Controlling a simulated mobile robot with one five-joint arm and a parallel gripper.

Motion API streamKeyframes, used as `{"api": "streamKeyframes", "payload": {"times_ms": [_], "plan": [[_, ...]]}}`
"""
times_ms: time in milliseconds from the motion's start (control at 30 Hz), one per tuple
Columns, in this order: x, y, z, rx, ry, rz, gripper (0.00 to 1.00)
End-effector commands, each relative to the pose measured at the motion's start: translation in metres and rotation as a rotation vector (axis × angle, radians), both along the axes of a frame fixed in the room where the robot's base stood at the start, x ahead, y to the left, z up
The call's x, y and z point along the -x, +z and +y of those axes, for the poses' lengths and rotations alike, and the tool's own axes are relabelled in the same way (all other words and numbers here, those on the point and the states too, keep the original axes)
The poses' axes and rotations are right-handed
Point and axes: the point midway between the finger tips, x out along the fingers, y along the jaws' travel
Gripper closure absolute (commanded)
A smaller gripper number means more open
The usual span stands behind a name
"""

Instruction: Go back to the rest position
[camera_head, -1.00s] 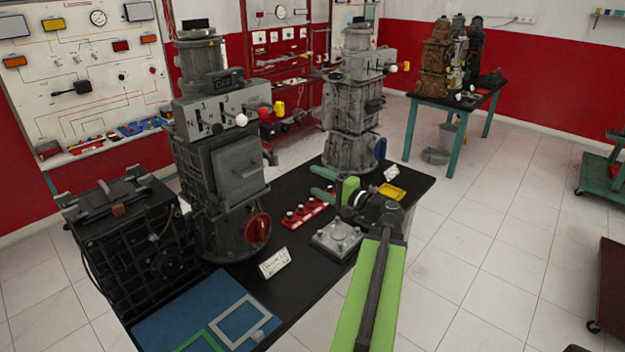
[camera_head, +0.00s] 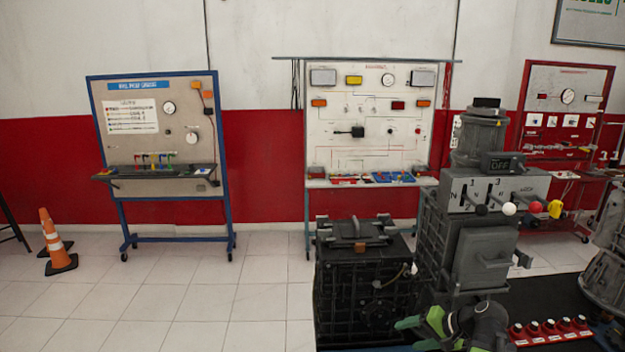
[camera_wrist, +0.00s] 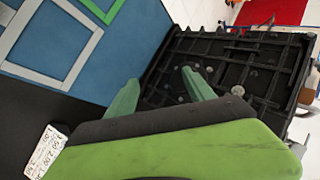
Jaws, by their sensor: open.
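My gripper (camera_head: 416,334) shows at the bottom of the head view, in front of the black ribbed box and the grey lever machine. Its two green fingers are apart with nothing between them. In the wrist view my gripper (camera_wrist: 160,82) is open, its fingers pointing toward the black ribbed box (camera_wrist: 225,70). I cannot tell the gap between the fingertips and the box. The box (camera_head: 360,285) stands upright in the head view, with a handle on top.
The grey lever machine (camera_head: 480,235) stands close right of the box. Red knobs (camera_head: 550,328) sit on the black bench top. The wrist view shows a blue mat (camera_wrist: 125,45) and white card (camera_wrist: 47,152). An orange cone (camera_head: 56,245) and a blue-framed board (camera_head: 160,150) are left; floor (camera_head: 200,315) is clear.

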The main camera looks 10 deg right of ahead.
Motion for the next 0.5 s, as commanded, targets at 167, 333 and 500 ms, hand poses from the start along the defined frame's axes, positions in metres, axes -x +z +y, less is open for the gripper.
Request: {"api": "streamKeyframes", "payload": {"times_ms": [167, 333, 500], "plan": [[0.013, -0.048, 0.117, 0.29, 0.342, 0.227, 0.38], [0.034, -0.066, 0.174, 0.548, 0.554, 0.357, 0.38], [0.042, -0.068, 0.192, 0.671, 0.631, 0.402, 0.38]]}}
